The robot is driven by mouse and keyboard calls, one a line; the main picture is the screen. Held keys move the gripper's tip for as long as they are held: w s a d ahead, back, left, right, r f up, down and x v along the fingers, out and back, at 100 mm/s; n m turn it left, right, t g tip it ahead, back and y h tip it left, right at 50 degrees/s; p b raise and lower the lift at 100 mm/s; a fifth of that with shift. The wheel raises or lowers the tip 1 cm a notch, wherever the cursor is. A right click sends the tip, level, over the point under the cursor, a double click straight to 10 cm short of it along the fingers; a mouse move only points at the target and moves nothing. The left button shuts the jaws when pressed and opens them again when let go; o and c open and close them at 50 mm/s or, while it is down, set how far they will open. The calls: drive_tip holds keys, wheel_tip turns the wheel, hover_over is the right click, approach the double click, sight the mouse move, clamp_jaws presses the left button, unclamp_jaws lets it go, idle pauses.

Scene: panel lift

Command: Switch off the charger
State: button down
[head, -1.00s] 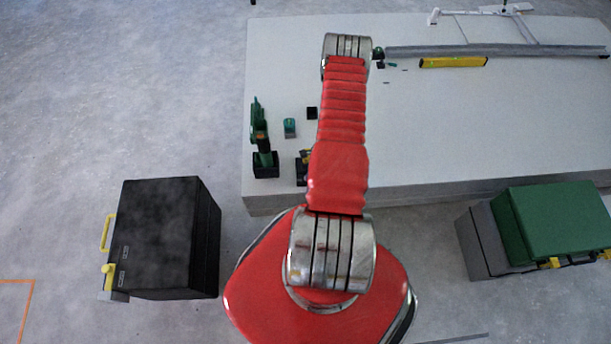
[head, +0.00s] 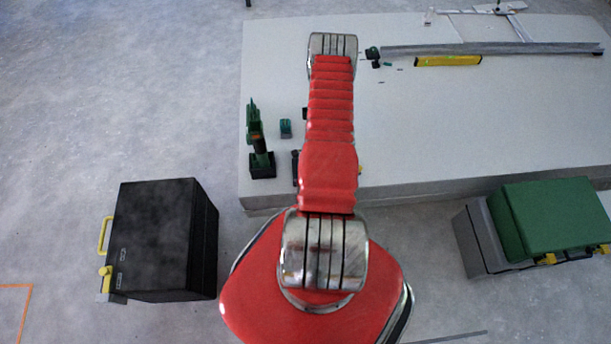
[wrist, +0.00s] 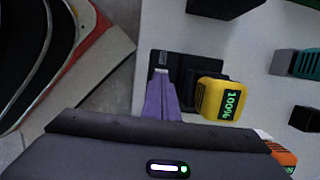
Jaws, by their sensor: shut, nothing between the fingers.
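In the wrist view, the charger (wrist: 183,66) is a black base on the pale panel surface. A yellow battery (wrist: 210,97) sits at its right, with a lit green display reading 100%. A small grey piece (wrist: 163,58), perhaps the switch, shows on the base's left part. My gripper (wrist: 161,74) is shut and empty, its purple fingers over the charger's left part, tips just below the grey piece. I cannot tell whether they touch it. In the head view, my arm hides my gripper and most of the charger; only a dark edge (head: 296,165) shows.
A green tool on a black stand (head: 257,140) and a small teal item (head: 286,128) stand left of my arm on the panel stack (head: 430,130). A yellow level (head: 448,61) lies farther back. A black case (head: 160,240) and a green-lidded box (head: 548,215) flank me.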

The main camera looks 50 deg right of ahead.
drive_tip(key=shift+s+d+f, duration=0.3)
drive_tip(key=shift+s+f, duration=0.15)
drive_tip(key=shift+f, duration=0.05)
drive_tip(key=shift+d+r, duration=0.1)
drive_tip(key=shift+r, duration=0.5)
drive_tip(key=v, duration=1.3)
drive_tip(key=shift+w+a+r, duration=0.25)
drive_tip(key=shift+w+r, duration=0.1)
